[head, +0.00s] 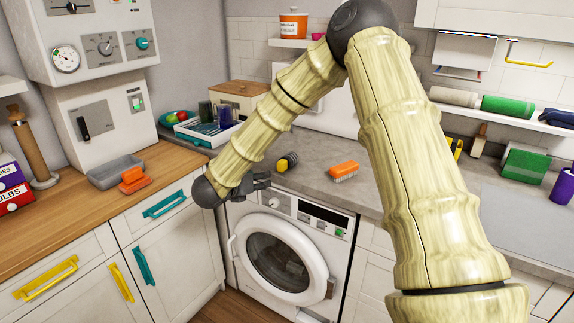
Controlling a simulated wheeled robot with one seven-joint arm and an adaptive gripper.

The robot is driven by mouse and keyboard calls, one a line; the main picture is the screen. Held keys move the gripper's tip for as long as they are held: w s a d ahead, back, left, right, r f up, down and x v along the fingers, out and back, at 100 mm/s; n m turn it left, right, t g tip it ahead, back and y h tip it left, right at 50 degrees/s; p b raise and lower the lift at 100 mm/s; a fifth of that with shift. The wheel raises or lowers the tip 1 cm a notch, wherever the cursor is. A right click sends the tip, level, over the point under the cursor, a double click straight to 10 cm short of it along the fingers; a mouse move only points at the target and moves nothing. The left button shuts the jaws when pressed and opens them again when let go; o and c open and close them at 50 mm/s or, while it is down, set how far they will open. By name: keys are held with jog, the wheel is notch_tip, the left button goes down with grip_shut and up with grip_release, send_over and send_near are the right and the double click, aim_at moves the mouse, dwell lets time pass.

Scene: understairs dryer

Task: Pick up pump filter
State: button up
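A small dark cylinder with yellow parts (287,161) lies on the grey counter above the dryer; it may be the pump filter, but it is too small to be sure. My gripper (264,182) is dark grey and sits at the counter's front edge, above the dryer's left top corner. It is just below and left of the cylinder in the picture, and appears apart from it. Nothing is visibly held. The fingers are small and partly merged, so their opening is unclear.
An orange brush (344,172) lies right of the cylinder. The white front-loading dryer (283,252) stands beneath the counter. A tray with dark cups (209,131) and a wooden box (238,98) stand behind my arm. A grey tray (110,174) and orange sponge (133,180) are left.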

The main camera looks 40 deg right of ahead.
aim_at(279, 166)
jog(key=shift+w+d+f+m+g+p, duration=0.1)
jog(key=shift+w+d+m+g+p, duration=0.3)
jog(key=shift+d, duration=1.35)
jog(key=shift+w+d+f+m+g+p, duration=0.15)
jog(key=shift+w+d+m+p, duration=0.35)
jog(key=shift+w+d+m, duration=0.9)
jog(key=shift+w+d+f+m+g+p, duration=0.15)
jog(key=shift+d+p, duration=0.3)
jog(key=shift+d, duration=1.7)
jog(key=shift+r, duration=0.1)
jog(key=shift+h, duration=0.3)
jog(key=shift+c, duration=0.4)
grip_shut()
